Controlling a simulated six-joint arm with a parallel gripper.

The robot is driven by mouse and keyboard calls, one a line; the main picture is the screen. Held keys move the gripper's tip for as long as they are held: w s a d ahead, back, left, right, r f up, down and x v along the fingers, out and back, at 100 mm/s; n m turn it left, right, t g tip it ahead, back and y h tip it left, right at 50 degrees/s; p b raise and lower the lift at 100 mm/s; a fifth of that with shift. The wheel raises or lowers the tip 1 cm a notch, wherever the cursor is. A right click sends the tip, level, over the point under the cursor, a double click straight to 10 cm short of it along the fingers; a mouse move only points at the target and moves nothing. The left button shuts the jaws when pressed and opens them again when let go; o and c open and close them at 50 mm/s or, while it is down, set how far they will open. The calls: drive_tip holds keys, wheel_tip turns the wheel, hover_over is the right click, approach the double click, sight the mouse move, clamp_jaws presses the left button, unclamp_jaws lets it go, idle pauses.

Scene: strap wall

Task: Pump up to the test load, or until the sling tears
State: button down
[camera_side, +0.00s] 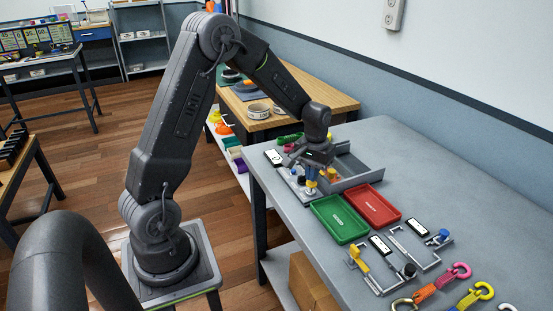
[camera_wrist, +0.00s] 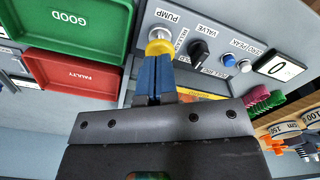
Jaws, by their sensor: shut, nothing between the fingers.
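My gripper (camera_wrist: 158,66) has blue fingers closed together, with nothing between them. Their tips meet a round yellow piece with a pale top (camera_wrist: 159,44), beside the PUMP label. I cannot tell whether it is pressed down. The black VALVE knob (camera_wrist: 200,51) is just right of it, followed by a blue and a white button at ZERO/PEAK. The display (camera_wrist: 283,65) reads 0. In the side view my gripper (camera_side: 311,188) points down over the test panel near the bench's far end. I cannot make out a sling mounted in the tester.
A green GOOD tray (camera_side: 340,219) and red FAULTY tray (camera_side: 372,204) lie nearer the camera.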

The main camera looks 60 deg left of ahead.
drive_tip(key=shift+f, duration=1.35)
drive_tip(key=shift+r, duration=1.35)
drive_tip(key=shift+f, duration=0.1)
drive_tip(key=shift+f, duration=1.2)
drive_tip(key=shift+r, duration=1.3)
